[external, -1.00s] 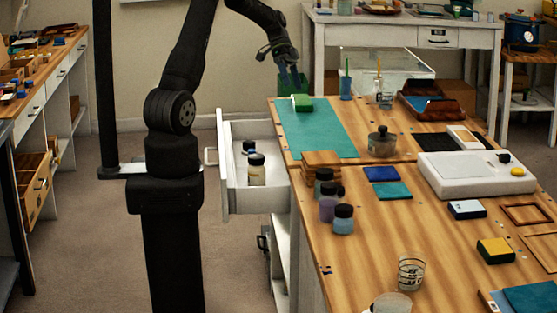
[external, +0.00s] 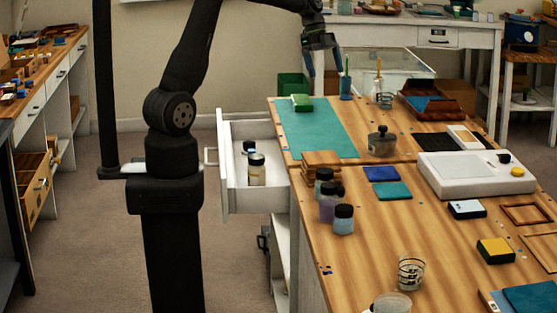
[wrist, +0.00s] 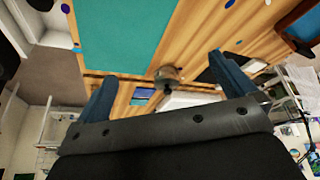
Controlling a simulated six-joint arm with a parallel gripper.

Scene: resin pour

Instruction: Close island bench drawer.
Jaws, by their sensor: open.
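The island bench drawer (external: 257,199) is white and stands pulled out from the left side of the island bench (external: 310,262) in the external view. Its handle (external: 211,157) is on the left end, facing my arm's column. Jars with dark lids (external: 257,172) stand inside the drawer. My gripper (external: 324,72) is open and empty, raised above the far end of the bench, well away from the drawer handle. In the wrist view its two blue fingers (wrist: 168,85) are spread apart with nothing between them, over the bench top.
A teal cup (external: 346,88) with a brush stands near my gripper. Several jars (external: 343,219) and wooden pieces (external: 322,159) stand along the left edge.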

